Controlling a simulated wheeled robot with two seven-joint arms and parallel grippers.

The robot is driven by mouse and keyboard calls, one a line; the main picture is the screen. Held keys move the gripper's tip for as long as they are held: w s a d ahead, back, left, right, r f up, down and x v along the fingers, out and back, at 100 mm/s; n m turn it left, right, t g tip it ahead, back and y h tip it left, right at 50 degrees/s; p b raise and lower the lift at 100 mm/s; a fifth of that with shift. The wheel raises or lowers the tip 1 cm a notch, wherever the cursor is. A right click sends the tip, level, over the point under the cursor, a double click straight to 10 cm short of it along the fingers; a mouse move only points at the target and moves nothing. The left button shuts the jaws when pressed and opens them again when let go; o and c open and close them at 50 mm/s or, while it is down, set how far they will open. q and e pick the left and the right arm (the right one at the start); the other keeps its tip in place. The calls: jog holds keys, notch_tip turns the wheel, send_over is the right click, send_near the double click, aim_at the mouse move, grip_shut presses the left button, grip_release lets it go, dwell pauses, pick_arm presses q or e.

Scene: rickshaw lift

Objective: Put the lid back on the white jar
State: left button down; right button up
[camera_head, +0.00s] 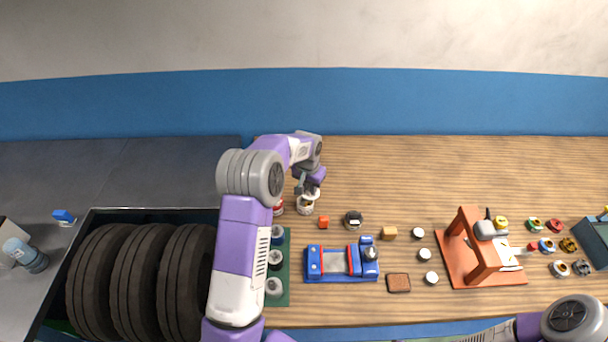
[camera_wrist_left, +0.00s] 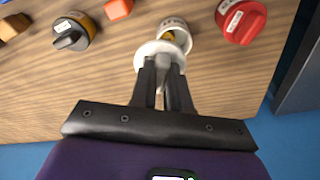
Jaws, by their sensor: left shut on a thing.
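My left gripper (camera_head: 309,188) is above the wooden table at the white jar (camera_head: 306,207). In the left wrist view the gripper (camera_wrist_left: 162,92) is shut on the knob of the white lid (camera_wrist_left: 148,50). The white jar (camera_wrist_left: 177,27) shows just beyond the lid, with its mouth partly uncovered and something yellowish inside. The lid overlaps the near side of the jar's mouth and is off-centre. I cannot tell whether it touches the rim. My right gripper is out of view; only part of the right arm shows at the lower right.
A red-lidded jar (camera_wrist_left: 240,20) stands close beside the white one. A dark-lidded jar (camera_head: 353,220), an orange cube (camera_head: 323,222) and a wooden block (camera_head: 389,233) stand to the right. A blue vise-like fixture (camera_head: 313,263) is nearer. The table behind is clear.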

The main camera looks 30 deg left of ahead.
pick_arm(q)
jog(key=shift+w+a, duration=0.25)
jog(key=shift+a, duration=0.35)
jog(key=shift+w+a, duration=0.25)
jog(key=shift+a, duration=0.3)
jog(key=shift+a+f, duration=0.1)
jog(key=shift+f, duration=0.05)
jog(key=shift+f+b, duration=1.85)
jog(key=shift+f, duration=1.25)
jog(key=shift+s, duration=0.1)
jog(key=shift+f+b, duration=0.15)
jog(key=shift+b, duration=0.25)
jog(key=c, duration=1)
grip_release()
jog(key=shift+o, duration=0.3)
jog(key=o, duration=0.4)
